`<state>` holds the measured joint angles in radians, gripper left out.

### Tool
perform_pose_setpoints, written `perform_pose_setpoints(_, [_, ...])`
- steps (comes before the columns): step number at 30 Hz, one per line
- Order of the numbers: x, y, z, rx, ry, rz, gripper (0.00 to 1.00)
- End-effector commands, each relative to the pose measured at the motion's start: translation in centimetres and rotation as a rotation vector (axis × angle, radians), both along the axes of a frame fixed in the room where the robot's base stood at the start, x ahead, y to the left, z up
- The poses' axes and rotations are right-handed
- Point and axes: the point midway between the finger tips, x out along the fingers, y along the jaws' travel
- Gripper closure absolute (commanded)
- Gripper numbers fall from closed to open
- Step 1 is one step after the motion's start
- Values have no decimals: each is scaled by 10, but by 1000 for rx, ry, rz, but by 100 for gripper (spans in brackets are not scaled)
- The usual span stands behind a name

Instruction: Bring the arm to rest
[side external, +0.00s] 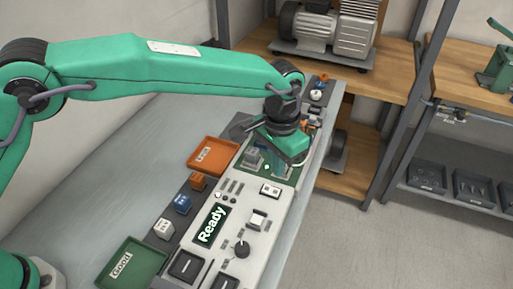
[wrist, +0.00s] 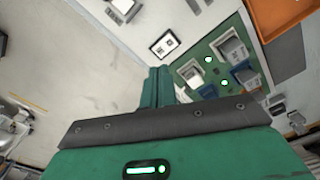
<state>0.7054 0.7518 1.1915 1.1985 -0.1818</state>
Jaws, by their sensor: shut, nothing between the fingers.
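My green arm reaches across the bench from the left in the side external view. My gripper (side external: 281,172) points down over the green board area of the grey test station (side external: 222,258). In the wrist view my gripper's fingers (wrist: 158,72) are together and hold nothing. Below and to their right lies the green board (wrist: 204,49) with grey and blue blocks and lit dots. I cannot tell the exact gap between fingertips and board. The station's screen (side external: 212,225) reads "Ready".
An orange tray (side external: 213,156) lies left of the board. A green tray (side external: 132,264) marked "Good" is near the front. White, blue and orange blocks (side external: 181,204) stand in a row between them. A compressor (side external: 325,30) sits on the wooden shelf behind. The bench's left side is clear.

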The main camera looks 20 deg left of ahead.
Motion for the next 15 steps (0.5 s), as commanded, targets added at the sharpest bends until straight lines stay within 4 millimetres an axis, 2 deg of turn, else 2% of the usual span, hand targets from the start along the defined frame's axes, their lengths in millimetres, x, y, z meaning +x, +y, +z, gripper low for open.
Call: perform_pose_setpoints(15, [1, 4, 7, -4, -5, 5, 100])
